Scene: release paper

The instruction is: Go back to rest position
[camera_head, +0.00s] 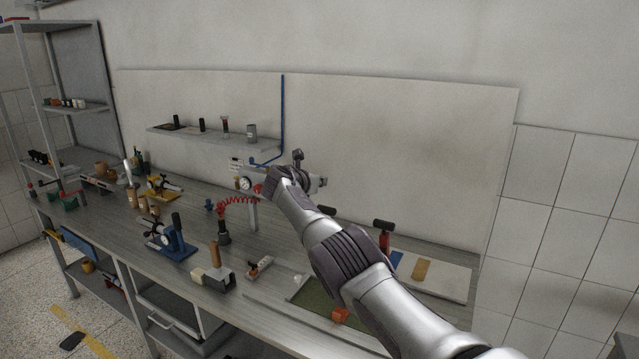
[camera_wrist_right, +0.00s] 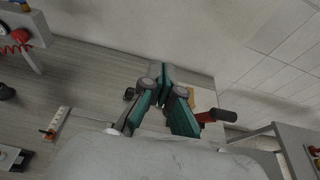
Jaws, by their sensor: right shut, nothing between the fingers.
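My right arm comes in from the lower right of the head view and reaches over the workbench (camera_head: 190,215) toward the wall. Its right gripper (camera_head: 298,172) is up near the white wall panel (camera_head: 400,140), and its fingertips are hard to make out there. In the right wrist view the green-and-grey fingers of the right gripper (camera_wrist_right: 166,75) are together, with nothing between them. No paper shows in the grip. My left gripper is not in view.
The bench holds a blue clamp device (camera_head: 170,240), a wooden-handled tool (camera_head: 214,270), a green mat (camera_head: 312,298) and a white board (camera_head: 445,280). A red tool with a black handle (camera_head: 385,235) stands behind my forearm. A metal rack (camera_head: 105,65) stands left.

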